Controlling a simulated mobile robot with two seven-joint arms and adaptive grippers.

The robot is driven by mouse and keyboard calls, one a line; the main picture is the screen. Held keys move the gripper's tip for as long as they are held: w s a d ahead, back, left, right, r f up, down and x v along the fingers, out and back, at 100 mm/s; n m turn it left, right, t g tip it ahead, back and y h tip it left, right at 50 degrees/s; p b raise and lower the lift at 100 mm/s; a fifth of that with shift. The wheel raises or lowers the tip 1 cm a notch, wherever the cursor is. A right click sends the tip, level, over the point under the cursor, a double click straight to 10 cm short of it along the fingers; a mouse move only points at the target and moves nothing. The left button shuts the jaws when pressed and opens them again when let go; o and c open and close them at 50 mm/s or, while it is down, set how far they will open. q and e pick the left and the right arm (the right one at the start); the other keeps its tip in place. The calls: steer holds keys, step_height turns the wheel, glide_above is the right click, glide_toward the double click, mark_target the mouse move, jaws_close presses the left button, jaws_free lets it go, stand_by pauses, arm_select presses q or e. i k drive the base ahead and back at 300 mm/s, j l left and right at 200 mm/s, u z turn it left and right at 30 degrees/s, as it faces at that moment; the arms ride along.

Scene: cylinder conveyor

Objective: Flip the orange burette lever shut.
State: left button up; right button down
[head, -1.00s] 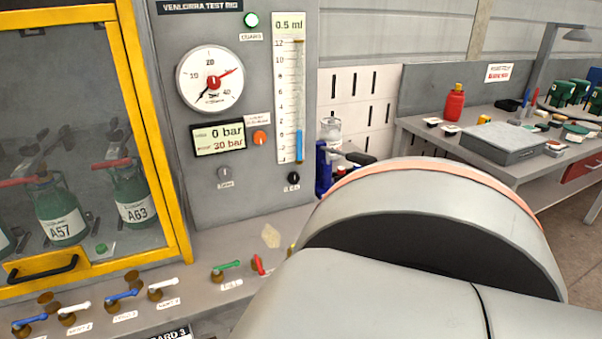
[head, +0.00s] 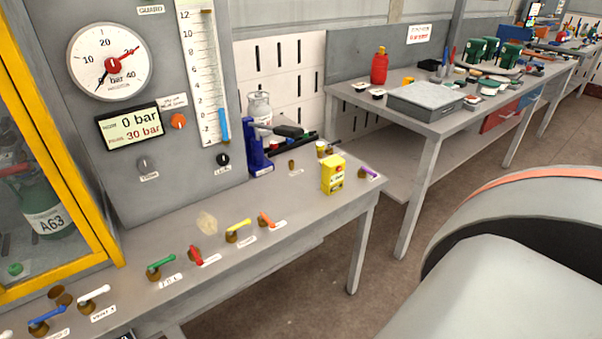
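The orange lever (head: 266,219) sits on a small valve on the bench's front strip, right of the yellow lever (head: 239,226). Its handle lies at a slant to the bench edge. Its label is too small to read. The burette (head: 203,70) is a white upright scale on the grey panel, with a blue column (head: 224,126) near its bottom end. Neither gripper is in view. A large pale arm link of mine fills the lower right, apart from the lever in the picture.
Red (head: 196,256), green (head: 161,262) and white (head: 94,293) levers stand to the left along the bench. A yellow box (head: 333,174), a blue stand (head: 257,150) and a purple lever (head: 368,172) are to the right. An orange knob (head: 179,121) is on the panel.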

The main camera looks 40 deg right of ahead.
mark_target(262, 216)
steer(key=z, duration=1.05)
